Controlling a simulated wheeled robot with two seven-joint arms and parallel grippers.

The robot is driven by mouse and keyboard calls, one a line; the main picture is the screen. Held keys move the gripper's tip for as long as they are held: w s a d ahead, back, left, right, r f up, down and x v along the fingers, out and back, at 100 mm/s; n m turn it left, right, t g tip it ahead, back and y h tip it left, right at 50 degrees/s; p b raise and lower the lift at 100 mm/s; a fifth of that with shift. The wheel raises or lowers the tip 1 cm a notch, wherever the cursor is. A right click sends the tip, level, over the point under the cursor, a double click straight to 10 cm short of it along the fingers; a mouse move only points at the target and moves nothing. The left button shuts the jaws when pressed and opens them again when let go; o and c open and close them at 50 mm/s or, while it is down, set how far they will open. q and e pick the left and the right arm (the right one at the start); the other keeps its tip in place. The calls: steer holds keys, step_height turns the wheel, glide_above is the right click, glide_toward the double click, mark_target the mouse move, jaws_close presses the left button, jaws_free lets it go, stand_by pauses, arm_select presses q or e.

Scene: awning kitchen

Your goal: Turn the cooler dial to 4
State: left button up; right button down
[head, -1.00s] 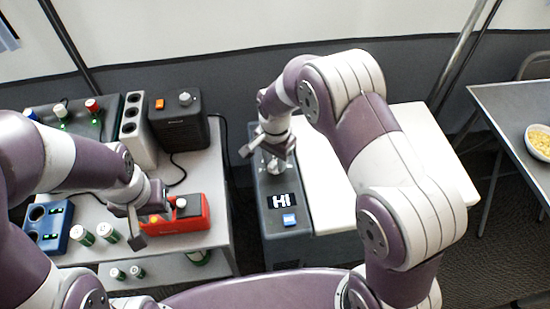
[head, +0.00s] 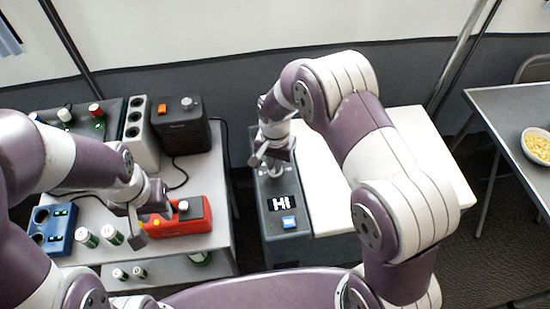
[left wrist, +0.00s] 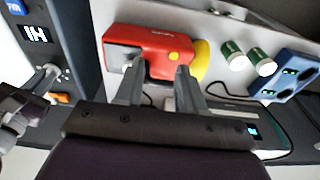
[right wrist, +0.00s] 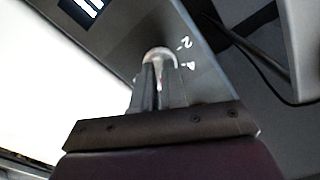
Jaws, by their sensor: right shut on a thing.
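The cooler (head: 288,247) is a dark grey unit with a white lid, right of the small table in the head view. Its display (head: 284,202) reads HI above a blue button (head: 288,221). My right gripper (head: 272,169) is shut on the dial at the far end of the panel. In the right wrist view the round, pale dial (right wrist: 160,52) shows between my fingers, with marks that look like 2 and 4 beside it. The fingers partly hide the dial, so its setting cannot be read. My left gripper (left wrist: 158,85) is open and empty, near a red device (left wrist: 165,55).
The table left of the cooler holds the red device, a black box (head: 180,128), a blue holder (head: 52,230) and several green-and-white cylinders. A bowl of yellow food (head: 537,144) stands on the table at the right. A narrow gap separates the cooler from the left table.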

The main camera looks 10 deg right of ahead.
steer(key=n+p, duration=0.2)
steer(key=n, duration=0.1)
steer(key=shift+r+n, duration=0.15)
steer(key=shift+n, duration=0.25)
steer(key=n+p, duration=0.1)
steer(key=n, duration=0.2)
steer(key=shift+n, duration=0.3)
steer(key=n+p, duration=0.1)
steer(key=n, duration=0.2)
steer(key=shift+n, duration=0.3)
steer(key=shift+n+p, duration=0.7)
steer(key=shift+n, duration=1.1)
steer(key=c, duration=1.2)
jaws_free()
step_height(320, 180, up, 12)
steer(key=shift+r, duration=0.25)
